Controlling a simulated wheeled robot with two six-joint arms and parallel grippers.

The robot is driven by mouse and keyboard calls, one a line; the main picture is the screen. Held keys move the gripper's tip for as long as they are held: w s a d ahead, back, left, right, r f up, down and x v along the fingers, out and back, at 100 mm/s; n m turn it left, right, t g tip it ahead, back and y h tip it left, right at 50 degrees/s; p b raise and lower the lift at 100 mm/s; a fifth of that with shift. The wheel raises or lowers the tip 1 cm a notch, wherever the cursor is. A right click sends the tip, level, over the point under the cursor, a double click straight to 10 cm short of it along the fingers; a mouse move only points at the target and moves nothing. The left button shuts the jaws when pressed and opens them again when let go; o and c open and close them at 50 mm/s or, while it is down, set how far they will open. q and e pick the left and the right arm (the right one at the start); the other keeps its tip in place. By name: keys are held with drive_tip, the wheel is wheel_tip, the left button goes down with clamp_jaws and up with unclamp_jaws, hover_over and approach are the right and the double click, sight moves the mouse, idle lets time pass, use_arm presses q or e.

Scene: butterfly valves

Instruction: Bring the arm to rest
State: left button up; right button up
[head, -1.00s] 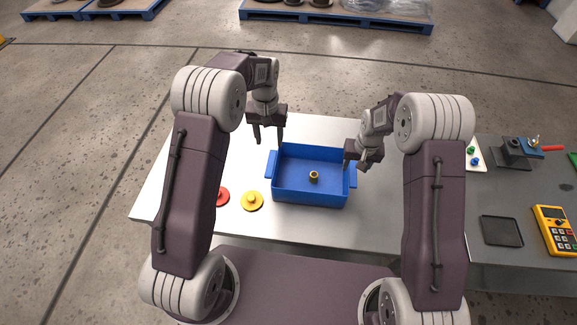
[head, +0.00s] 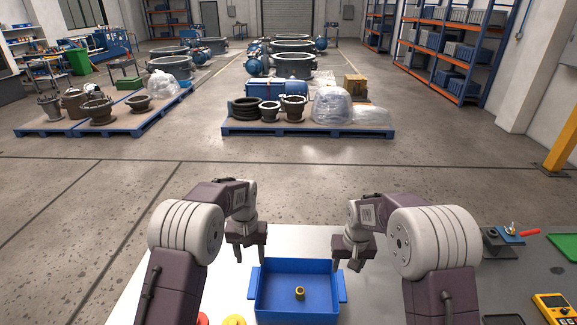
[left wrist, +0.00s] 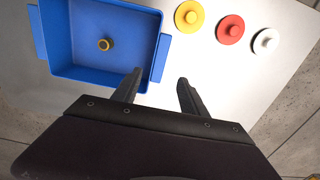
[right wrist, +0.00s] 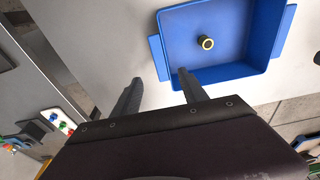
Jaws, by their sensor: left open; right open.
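My left gripper (head: 251,254) is open and empty above the table, at the left back corner of the blue tray (head: 255,296). In the left wrist view its two fingers (left wrist: 157,90) stand apart, with the tray beyond them at the upper left. My right gripper (head: 349,259) is open and empty near the tray's right back corner. In the right wrist view its fingers (right wrist: 160,92) are spread, with the tray at the upper right. A small brass fitting (head: 300,293) lies on the tray floor.
A yellow disc (left wrist: 189,16), a red disc (left wrist: 230,29) and a white disc (left wrist: 266,41) lie beside the tray. A yellow meter (head: 552,308) and a fixture with a red-handled valve (head: 512,234) are at the right. Loaded pallets (head: 310,131) stand on the floor beyond the table.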

use_arm(q)
drive_tip(key=s+a+r+t+b, duration=0.1)
drive_tip(key=s+a+r+b, duration=0.25)
drive_tip(key=s, duration=0.45)
drive_tip(key=s+f, duration=0.3)
drive_tip(key=s, duration=0.4)
drive_tip(key=s+f+b, duration=0.1)
drive_tip(key=s+f, duration=0.3)
drive_tip(key=s, duration=0.3)
drive_tip(key=shift+s, duration=0.15)
use_arm(e)
drive_tip(key=s+d+f, duration=0.1)
drive_tip(key=s, duration=0.9)
drive_tip(key=s+d+f, duration=0.2)
drive_tip(key=s, duration=0.8)
drive_tip(key=shift+s+d+g, duration=0.2)
drive_tip(key=shift+d+g, duration=0.05)
drive_tip(key=shift+g, duration=0.05)
drive_tip(key=shift+s, duration=0.1)
